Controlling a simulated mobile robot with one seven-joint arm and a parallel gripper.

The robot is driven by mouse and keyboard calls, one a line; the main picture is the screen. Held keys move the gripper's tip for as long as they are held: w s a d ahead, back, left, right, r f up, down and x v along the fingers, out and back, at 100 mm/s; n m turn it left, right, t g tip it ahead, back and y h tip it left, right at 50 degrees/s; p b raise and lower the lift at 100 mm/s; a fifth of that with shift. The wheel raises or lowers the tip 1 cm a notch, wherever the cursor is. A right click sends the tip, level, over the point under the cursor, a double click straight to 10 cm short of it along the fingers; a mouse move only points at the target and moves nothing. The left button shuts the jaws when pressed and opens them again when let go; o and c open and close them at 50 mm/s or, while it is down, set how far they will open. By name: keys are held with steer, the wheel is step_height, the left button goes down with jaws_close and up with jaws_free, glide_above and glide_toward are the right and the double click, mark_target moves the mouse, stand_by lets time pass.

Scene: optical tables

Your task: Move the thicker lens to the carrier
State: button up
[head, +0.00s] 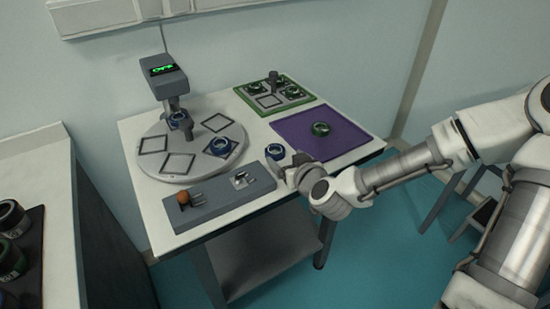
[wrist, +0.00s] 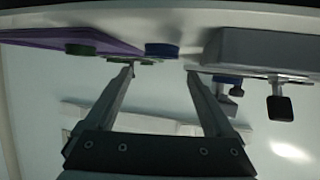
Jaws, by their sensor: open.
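A blue-ringed lens (head: 275,152) stands on the table just beyond my gripper (head: 289,172). It also shows in the wrist view (wrist: 162,50), ahead of and between my fingertips (wrist: 161,70), apart from them. My gripper is open and empty. A green-ringed lens (head: 320,129) lies on the purple mat (head: 345,143); in the wrist view (wrist: 80,49) it looks thinner than the blue one, though it may be farther away. I cannot tell for certain which thing is the carrier.
A grey block with an orange knob (head: 184,198) and a small lever lies along the table's front edge, left of my gripper. A green-edged tray (head: 300,101) with green-ringed lenses and a dark post stands behind the mat. A display post (head: 163,75) rises behind the plate.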

mark_target(275, 149)
steer(key=shift+b+x, duration=0.7)
steer(key=shift+x, duration=3)
steer(key=shift+a, duration=0.15)
steer(key=c, duration=1.3)
steer(key=shift+r, duration=0.1)
